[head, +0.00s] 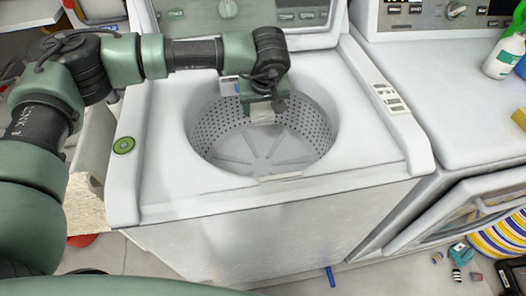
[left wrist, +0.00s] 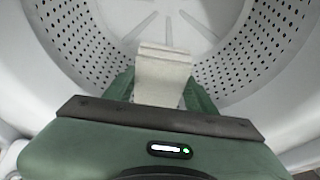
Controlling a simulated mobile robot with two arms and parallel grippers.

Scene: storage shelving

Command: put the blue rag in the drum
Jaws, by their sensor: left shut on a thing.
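The drum (head: 232,140) is a grey perforated tub in the open top of the white washing machine; its holed wall (left wrist: 245,65) also shows in the left wrist view. My left gripper (head: 262,102) is over the drum opening, pointing down into it. It is shut on a pale, off-white strip (head: 262,116), which shows between the green fingers in the left wrist view (left wrist: 163,68). The strip hangs inside the drum opening, above the drum floor. I cannot see a rag that is clearly blue. My right gripper is not in view.
The washer's rim (head: 300,178) surrounds the opening, and a control panel (head: 245,14) stands behind it. A second white machine (head: 435,75) is at the right, with a bottle (head: 503,55) on top. Small items lie on the floor at lower right.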

